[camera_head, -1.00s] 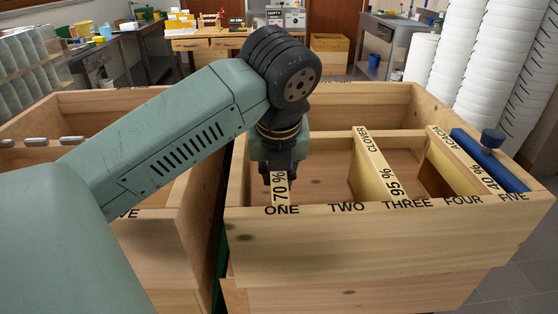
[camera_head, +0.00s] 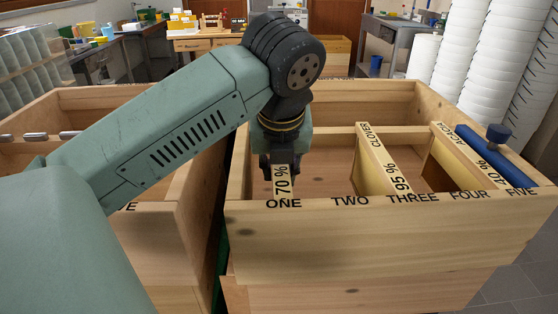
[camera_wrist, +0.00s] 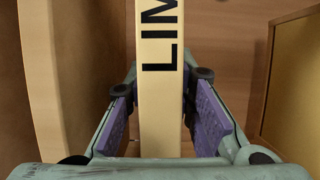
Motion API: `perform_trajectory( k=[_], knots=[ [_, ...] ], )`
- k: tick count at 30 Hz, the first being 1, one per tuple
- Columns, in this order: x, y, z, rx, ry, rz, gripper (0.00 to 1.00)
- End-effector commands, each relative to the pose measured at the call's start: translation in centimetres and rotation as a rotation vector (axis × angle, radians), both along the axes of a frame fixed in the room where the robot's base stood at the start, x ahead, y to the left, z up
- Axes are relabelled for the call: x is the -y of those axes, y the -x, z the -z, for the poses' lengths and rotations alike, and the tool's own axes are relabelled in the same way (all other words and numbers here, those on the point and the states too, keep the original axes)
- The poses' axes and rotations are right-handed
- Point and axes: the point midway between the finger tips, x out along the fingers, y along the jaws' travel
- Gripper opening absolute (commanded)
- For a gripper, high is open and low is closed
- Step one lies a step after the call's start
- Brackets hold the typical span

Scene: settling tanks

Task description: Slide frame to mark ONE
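The frame (camera_head: 282,181), a pale wooden bar marked "70 %" on its near end, stands in the right wooden box with that end just above the mark ONE (camera_head: 284,204). In the wrist view the frame (camera_wrist: 160,110) runs upright through the picture, with the letters "LIM" showing. My gripper (camera_head: 281,172) is over its near part, one finger on each side. The frame's far part is hidden behind my gripper in the head view.
A frame marked CLOVER 95 % (camera_head: 380,160) stands by THREE. A frame marked ACACIA 40 % (camera_head: 465,157) stands near FIVE, beside a blue bar with a knob (camera_head: 497,157). The box's front wall (camera_head: 380,235) carries the marks. Space is clear around TWO.

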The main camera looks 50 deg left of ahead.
Motion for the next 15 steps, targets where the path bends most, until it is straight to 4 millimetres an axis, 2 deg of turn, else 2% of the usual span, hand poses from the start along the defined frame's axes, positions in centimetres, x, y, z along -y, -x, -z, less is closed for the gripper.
perform_trajectory(
  k=[8, 15],
  knots=[
    [0.00, 0.01, 0.03, -0.001, 0.001, 0.000, 0.43],
    [0.01, 0.02, 0.04, -0.001, 0.001, 0.000, 0.43]
  ],
)
